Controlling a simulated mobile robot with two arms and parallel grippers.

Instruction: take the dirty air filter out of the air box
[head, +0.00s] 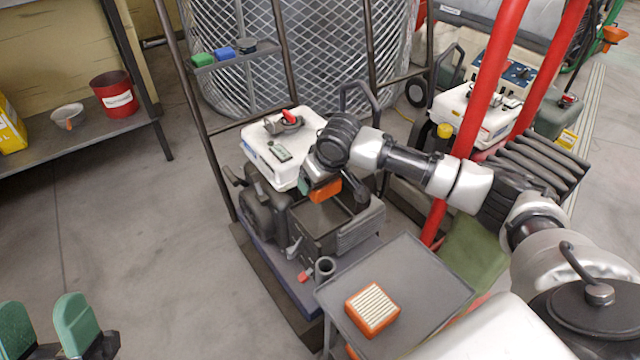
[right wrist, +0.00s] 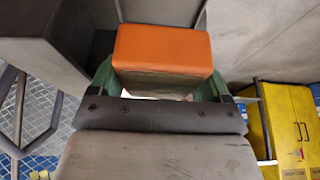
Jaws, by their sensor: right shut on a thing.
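The dirty air filter (head: 325,191), an orange block, is between the green fingers of my right gripper (head: 318,183). The right wrist view shows the orange filter (right wrist: 162,48) gripped from both sides, its lower face greyish brown. The air box (head: 358,232) is a dark open-topped box on the engine. The filter is at the back of its opening; I cannot tell whether its lower edge fully clears the rim. The visible part of the box's inside looks empty. My left gripper (head: 43,318) is open and empty at the lower left, far from the box.
An orange filter with clean white pleats (head: 373,308) lies on a grey tray (head: 430,262) in front of the box. A white engine tank (head: 262,160) stands behind left. Red posts (head: 487,85) rise at right. The floor at left is clear.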

